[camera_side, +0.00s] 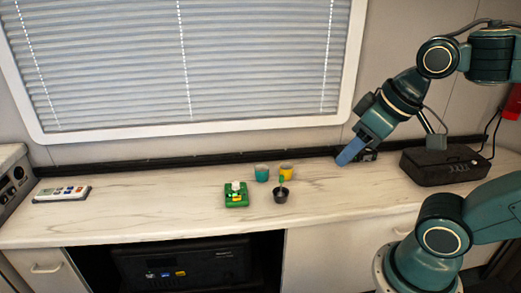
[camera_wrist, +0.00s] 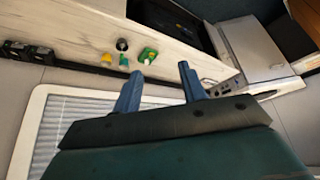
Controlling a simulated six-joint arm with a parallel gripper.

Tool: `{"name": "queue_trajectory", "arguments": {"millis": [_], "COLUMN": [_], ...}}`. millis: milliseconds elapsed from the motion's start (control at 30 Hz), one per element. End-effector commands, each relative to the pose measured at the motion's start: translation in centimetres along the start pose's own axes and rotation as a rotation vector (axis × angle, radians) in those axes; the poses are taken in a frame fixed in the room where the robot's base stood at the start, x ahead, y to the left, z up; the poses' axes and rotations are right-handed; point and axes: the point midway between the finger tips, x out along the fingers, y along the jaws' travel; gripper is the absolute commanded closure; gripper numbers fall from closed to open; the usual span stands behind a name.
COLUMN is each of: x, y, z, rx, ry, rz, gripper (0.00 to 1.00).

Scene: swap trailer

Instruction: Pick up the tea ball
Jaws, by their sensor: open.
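A small green block or tray (camera_side: 236,203) with a white piece (camera_side: 236,186) on top sits on the counter, left of centre. I cannot tell for sure which of these is the tea ball. My gripper (camera_side: 356,158) is at the back right of the counter, to the right of and apart from these things. In the wrist view my gripper (camera_wrist: 160,70) is open and empty; the green block (camera_wrist: 148,56) and black pot (camera_wrist: 122,45) appear small beyond its fingers.
A teal cup (camera_side: 262,174) and a yellow cup (camera_side: 287,172) stand behind the pot. A black box (camera_side: 440,167) with cables is at the right. A white remote-like device (camera_side: 62,194) lies at the left. The marble-patterned counter (camera_side: 150,205) is clear between.

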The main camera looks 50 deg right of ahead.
Motion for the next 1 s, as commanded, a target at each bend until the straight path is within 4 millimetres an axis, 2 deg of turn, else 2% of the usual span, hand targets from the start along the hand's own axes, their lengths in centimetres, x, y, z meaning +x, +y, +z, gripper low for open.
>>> {"name": "queue_trajectory", "arguments": {"millis": [167, 467, 767, 1000], "x": [0.4, 2.3, 5.8, 9.6], "y": [0.5, 2.2, 4.9, 7.7], "z": [-1.9, -6.9, -11.5, -14.5], "rx": [0.085, 0.320, 0.570, 0.770], "ry": [-0.031, -0.102, -0.170, -0.221], "rz": [0.013, 0.054, 0.105, 0.152], "gripper": [0.58, 0.58, 0.58, 0.58]}}
